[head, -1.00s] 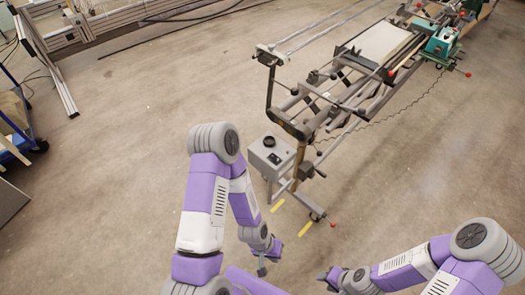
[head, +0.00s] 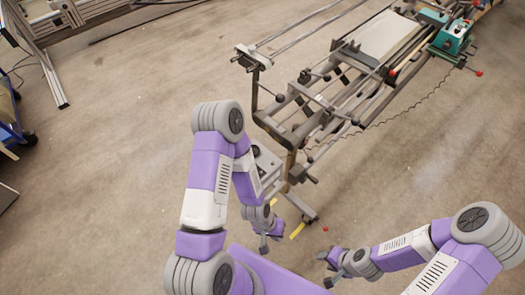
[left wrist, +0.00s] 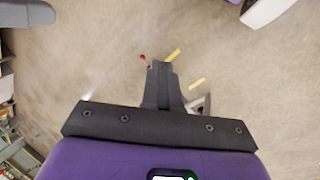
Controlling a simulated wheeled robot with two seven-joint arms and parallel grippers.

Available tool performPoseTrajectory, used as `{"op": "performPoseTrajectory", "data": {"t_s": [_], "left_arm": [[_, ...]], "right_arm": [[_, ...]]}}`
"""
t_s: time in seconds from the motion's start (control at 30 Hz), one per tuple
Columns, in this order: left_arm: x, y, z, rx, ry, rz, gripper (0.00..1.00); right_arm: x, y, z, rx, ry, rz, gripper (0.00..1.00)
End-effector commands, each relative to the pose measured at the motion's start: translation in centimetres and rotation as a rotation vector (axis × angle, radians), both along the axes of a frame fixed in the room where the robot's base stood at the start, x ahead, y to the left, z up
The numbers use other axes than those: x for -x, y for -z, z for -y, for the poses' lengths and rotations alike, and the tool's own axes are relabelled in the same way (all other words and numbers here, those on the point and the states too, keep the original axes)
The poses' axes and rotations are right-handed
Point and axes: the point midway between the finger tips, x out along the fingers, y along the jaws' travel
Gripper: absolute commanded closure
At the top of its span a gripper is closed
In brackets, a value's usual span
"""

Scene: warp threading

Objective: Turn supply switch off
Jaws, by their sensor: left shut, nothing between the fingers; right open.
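A grey control box (head: 268,168) stands on the near end of the machine frame in the head view. My left arm covers part of it, and I cannot make out the supply switch or its position. My left gripper (head: 269,240) points down at the near side of the box, apart from it. In the left wrist view its fingers (left wrist: 162,72) are shut and empty above the floor. My right gripper (head: 326,269) is open and empty, low at the right of the left one.
The long metal machine (head: 340,95) runs to the upper right, with a teal unit (head: 455,38) on it. Yellow floor marks (head: 297,230) lie by its foot. A blue cart (head: 12,135) stands at the left edge. The floor between is clear.

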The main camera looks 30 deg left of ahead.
Motion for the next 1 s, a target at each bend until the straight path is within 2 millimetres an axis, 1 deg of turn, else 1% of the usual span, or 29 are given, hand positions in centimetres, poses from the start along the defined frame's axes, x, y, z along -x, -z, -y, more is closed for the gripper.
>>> {"op": "performPoseTrajectory", "data": {"t_s": [0.2,0.27,0.37,0.47,0.57,0.6,0.67,0.7,0.77,0.8,0.9,1.0], "left_arm": [[0.1,0.0,0.0,0.001,0.001,-0.003,1.00],[-0.2,-0.2,0.0,0.003,0.015,0.005,1.00],[-1.5,-1.3,0.1,0.018,0.108,0.045,1.00],[-4.2,-3.7,-0.1,0.037,0.319,0.133,1.00],[-7.6,-7.4,-1.2,0.032,0.634,0.256,1.00],[-9.0,-9.2,-1.9,0.019,0.778,0.306,1.00],[-10.8,-12.0,-3.5,-0.014,0.997,0.371,1.00],[-11.9,-14.0,-4.7,-0.041,1.142,0.404,1.00],[-13.2,-16.8,-6.6,-0.086,1.346,0.435,1.00],[-13.9,-18.7,-8.0,-0.119,1.471,0.444,1.00],[-15.1,-23.0,-11.2,-0.186,1.735,0.435,1.00],[-15.6,-26.3,-13.7,-0.231,1.921,0.399,1.00]], "right_arm": [[0.1,0.0,0.0,-0.001,0.000,-0.003,0.57],[0.1,-0.1,0.0,-0.001,0.000,-0.003,0.57],[0.1,-0.4,0.0,0.000,0.000,-0.002,0.57],[0.1,-1.1,0.0,0.000,0.000,-0.002,0.57],[0.1,-2.0,0.0,0.000,0.000,-0.002,0.57],[0.1,-2.4,0.0,0.000,-0.001,-0.002,0.57],[0.1,-3.0,0.0,0.000,-0.001,-0.002,0.57],[0.1,-3.3,0.0,0.000,-0.001,-0.002,0.57],[0.1,-3.8,0.0,0.000,-0.001,-0.002,0.57],[0.1,-4.1,0.0,0.000,-0.001,-0.002,0.57],[0.0,-4.6,0.0,0.000,-0.001,-0.002,0.57],[0.1,-5.0,0.0,0.000,-0.001,-0.002,0.57]]}}
